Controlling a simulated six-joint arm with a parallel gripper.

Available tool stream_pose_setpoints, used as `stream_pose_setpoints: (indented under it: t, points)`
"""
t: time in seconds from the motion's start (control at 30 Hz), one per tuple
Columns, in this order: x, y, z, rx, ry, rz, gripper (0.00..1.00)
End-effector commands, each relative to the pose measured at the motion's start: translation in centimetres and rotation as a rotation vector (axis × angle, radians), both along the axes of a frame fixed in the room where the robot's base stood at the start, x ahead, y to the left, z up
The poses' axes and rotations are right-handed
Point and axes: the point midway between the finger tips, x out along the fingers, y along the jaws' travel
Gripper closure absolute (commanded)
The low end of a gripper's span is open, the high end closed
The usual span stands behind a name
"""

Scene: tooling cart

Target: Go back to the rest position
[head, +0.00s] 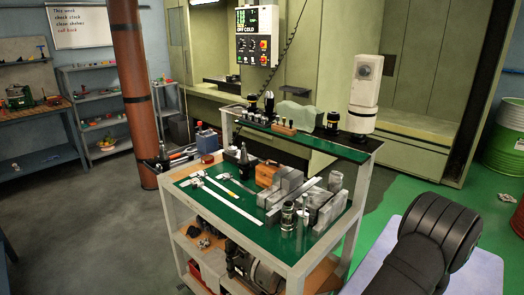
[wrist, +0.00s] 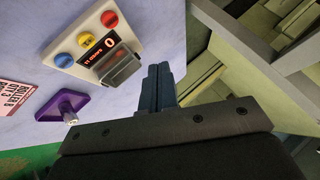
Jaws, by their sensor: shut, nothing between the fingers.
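My gripper (wrist: 160,72) shows in the wrist view, its two dark fingers closed together with nothing between them. Its wide dark palm fills the bottom of that view. In the head view my gripper is not visible; only a dark, rounded link of my arm shows at the lower right.
A pale blue-grey surface (wrist: 155,20) carries the button box, a purple piece (wrist: 62,108) with a metal knob, and a pink label (wrist: 20,92). In the head view a tooling cart (head: 180,203) holds blocks and measuring tools. Free green floor (head: 404,190) lies right of it.

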Motion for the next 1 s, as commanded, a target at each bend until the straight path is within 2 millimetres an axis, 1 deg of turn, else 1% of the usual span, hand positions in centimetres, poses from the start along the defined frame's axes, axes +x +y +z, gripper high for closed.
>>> stream_pose_setpoints:
  t: [0.03,0.13,0.47,0.57,0.67,0.93,1.0]
  points:
    - [0.0,0.0,0.5,-0.001,-0.001,-0.001,1.00]
    - [0.0,0.0,1.0,0.000,0.000,0.000,1.00]
    - [0.0,0.0,1.1,0.001,0.001,0.001,1.00]
    - [0.0,0.0,0.7,0.001,0.001,0.000,1.00]
    - [0.0,0.1,-0.3,0.004,0.001,-0.002,1.00]
    - [-0.1,0.1,-4.6,0.005,0.002,-0.001,1.00]
    - [0.0,-0.1,-2.7,-0.003,-0.003,0.000,1.00]
